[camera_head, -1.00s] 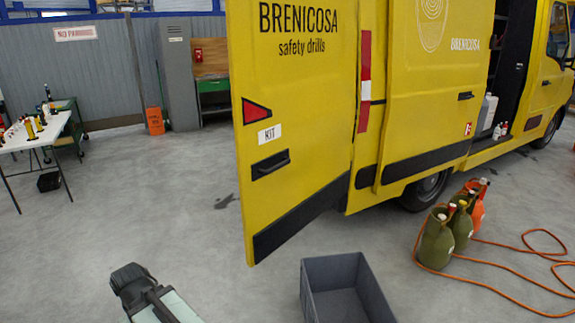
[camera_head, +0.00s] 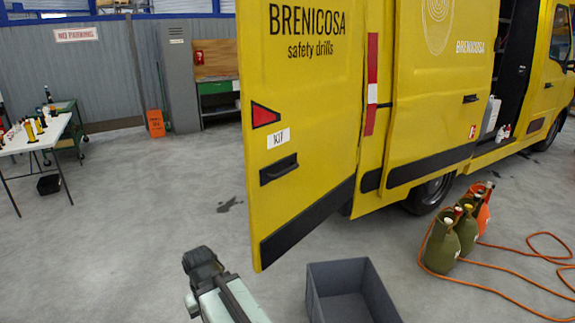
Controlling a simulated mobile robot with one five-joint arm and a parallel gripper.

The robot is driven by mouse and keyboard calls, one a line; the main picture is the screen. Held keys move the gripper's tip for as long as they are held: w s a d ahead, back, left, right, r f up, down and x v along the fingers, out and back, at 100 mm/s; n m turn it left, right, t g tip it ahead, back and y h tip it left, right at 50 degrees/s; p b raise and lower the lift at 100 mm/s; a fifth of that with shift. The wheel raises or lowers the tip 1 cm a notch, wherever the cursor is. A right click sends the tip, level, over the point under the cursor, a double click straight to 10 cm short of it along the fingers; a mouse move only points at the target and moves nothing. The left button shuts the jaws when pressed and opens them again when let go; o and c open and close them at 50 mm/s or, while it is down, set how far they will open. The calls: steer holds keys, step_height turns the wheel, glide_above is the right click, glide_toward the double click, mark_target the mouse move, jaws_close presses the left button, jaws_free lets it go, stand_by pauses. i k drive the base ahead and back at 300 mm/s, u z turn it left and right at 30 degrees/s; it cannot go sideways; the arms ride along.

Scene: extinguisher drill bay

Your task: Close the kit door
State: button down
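The kit door (camera_head: 300,110) is a tall yellow van door with a white KIT label, a red triangle and a dark recessed handle (camera_head: 279,169). It stands swung out from the yellow van (camera_head: 430,120), its free edge at the left and nearest to me. My arm reaches in from the bottom edge, with my gripper (camera_head: 202,264) as its dark end. It is low, to the left of the door's bottom corner, and appears apart from the door. The fingers cannot be made out.
A grey open crate (camera_head: 335,264) sits on the floor right of the door's lower corner. A white table (camera_head: 40,136) stands at the far left. The floor left of the door is clear.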

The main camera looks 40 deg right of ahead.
mark_target(301, 67)
steer(key=z, duration=0.1)
steer(key=i, duration=1)
steer(key=u, duration=0.05)
